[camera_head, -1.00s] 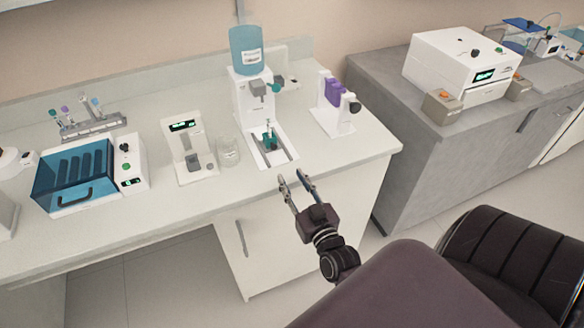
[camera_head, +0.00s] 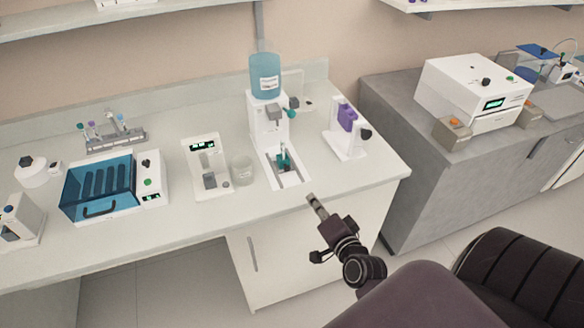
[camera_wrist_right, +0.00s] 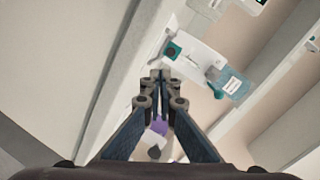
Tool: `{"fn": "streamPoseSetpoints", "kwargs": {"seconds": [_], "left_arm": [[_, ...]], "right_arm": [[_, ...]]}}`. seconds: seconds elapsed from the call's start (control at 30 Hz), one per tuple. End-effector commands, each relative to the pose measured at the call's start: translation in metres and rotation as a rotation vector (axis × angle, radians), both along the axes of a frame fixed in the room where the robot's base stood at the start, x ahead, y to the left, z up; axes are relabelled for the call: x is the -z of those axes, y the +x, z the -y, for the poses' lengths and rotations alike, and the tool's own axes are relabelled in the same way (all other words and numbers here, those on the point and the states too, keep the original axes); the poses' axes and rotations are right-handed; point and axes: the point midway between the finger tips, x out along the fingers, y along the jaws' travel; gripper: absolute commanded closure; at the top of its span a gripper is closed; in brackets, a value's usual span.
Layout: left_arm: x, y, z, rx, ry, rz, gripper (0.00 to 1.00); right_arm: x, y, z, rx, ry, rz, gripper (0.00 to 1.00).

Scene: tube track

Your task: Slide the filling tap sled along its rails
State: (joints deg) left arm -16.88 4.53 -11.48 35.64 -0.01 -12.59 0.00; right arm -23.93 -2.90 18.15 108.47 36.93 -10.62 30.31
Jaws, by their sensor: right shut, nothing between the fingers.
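The filling tap sled (camera_head: 284,160) is a small teal piece with an upright part. It sits between the rails (camera_head: 291,180) on the white base of the filling station (camera_head: 266,125), which carries a blue bottle (camera_head: 265,77). The sled also shows as a teal block in the right wrist view (camera_wrist_right: 172,51). My right gripper (camera_head: 312,201) is shut and empty, in front of the counter's front edge and apart from the sled. Its closed fingers show in the right wrist view (camera_wrist_right: 160,75). My left gripper is not in view.
A glass beaker (camera_head: 242,170) and a white device with a display (camera_head: 208,165) stand left of the station. A white stand with a purple part (camera_head: 347,130) is to its right. Counter space in front of the station is narrow.

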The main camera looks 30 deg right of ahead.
Motion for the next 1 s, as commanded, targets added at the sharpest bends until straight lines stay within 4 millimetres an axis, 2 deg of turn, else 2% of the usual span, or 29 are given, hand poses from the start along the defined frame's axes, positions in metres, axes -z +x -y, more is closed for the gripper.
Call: {"fn": "streamPoseSetpoints", "kwargs": {"seconds": [0.03,0.2,0.43,0.57,1.0], "left_arm": [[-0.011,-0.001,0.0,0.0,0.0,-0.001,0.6],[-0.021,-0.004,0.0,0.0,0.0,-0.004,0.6],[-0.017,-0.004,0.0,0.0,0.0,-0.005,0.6],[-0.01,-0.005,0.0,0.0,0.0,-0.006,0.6],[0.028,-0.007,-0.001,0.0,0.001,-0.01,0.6]], "right_arm": [[-0.011,-0.003,-0.001,0.015,0.101,0.005,1.0],[-0.019,-0.01,-0.006,0.056,0.369,0.013,1.0],[-0.015,-0.004,-0.007,0.07,0.456,0.016,1.0],[-0.009,0.013,-0.004,0.069,0.454,0.019,1.0],[0.016,0.089,0.008,0.069,0.451,0.019,1.0]]}}
